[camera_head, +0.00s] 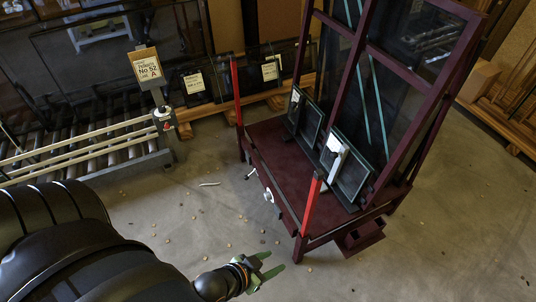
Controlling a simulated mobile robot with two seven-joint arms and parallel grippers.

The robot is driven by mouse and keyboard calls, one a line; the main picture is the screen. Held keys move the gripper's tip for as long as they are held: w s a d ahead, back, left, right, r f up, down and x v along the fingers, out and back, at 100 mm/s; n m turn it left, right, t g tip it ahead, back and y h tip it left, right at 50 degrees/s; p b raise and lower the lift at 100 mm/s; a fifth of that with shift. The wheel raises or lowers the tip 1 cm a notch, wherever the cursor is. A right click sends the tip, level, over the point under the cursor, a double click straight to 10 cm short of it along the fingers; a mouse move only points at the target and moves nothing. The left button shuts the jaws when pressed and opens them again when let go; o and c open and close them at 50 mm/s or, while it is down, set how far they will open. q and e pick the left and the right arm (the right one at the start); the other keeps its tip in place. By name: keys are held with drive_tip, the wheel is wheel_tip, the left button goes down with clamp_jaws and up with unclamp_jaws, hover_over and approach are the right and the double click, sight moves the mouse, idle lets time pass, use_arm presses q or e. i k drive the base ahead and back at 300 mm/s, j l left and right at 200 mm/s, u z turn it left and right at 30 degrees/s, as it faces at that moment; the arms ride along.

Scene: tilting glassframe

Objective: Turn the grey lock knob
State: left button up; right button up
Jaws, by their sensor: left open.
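The dark red glass frame rack (270,160) stands right of the middle. A small light grey, round part that looks like the lock knob (268,195) sits on the front side of its base, between two bright red posts. My left gripper (276,261) has green fingers and is open and empty. It is over the floor, below the knob in the picture and clearly apart from it. My right gripper is not in view.
A red post (313,206) stands at the rack's near corner, another (236,92) at its left corner. Framed glass panes (345,172) lean on the rack. A roller conveyor (85,150) stands at the left. The concrete floor (190,215) is open, with small scattered bits.

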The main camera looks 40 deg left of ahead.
sight(267, 195)
drive_tip(key=j+z, duration=0.25)
drive_tip(key=j, duration=0.7)
drive_tip(key=k+j+z, duration=0.1)
drive_tip(key=j+z, duration=0.15)
drive_tip(key=j, duration=1.3)
drive_tip(key=k+j, duration=0.15)
drive_tip(key=j, duration=1.1)
drive_tip(key=k+z, duration=0.05)
